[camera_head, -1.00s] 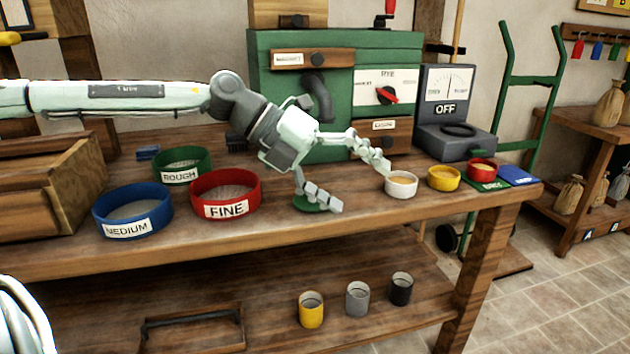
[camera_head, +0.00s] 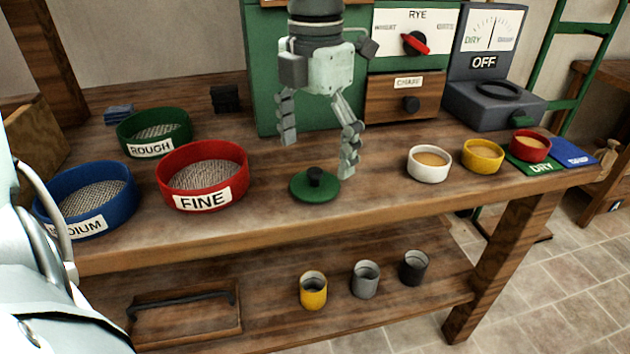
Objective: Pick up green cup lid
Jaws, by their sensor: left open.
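The green cup lid (camera_head: 315,188) lies flat on the workbench, a round disc with a black knob on top. My left gripper (camera_head: 318,160) hangs pointing down above and just behind the lid, its two fingers spread wide. The fingers hold nothing; the right-hand fingertip is low beside the lid's right rear edge. I cannot tell whether that fingertip touches the lid. My right gripper is not in view.
Left of the lid are the red FINE sieve (camera_head: 203,176), green ROUGH sieve (camera_head: 154,131) and blue MEDIUM sieve (camera_head: 88,201). Right are white (camera_head: 429,165), yellow (camera_head: 483,157) and red (camera_head: 530,147) bowls. The green machine (camera_head: 262,70) stands behind. Bench between lid and white bowl is clear.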

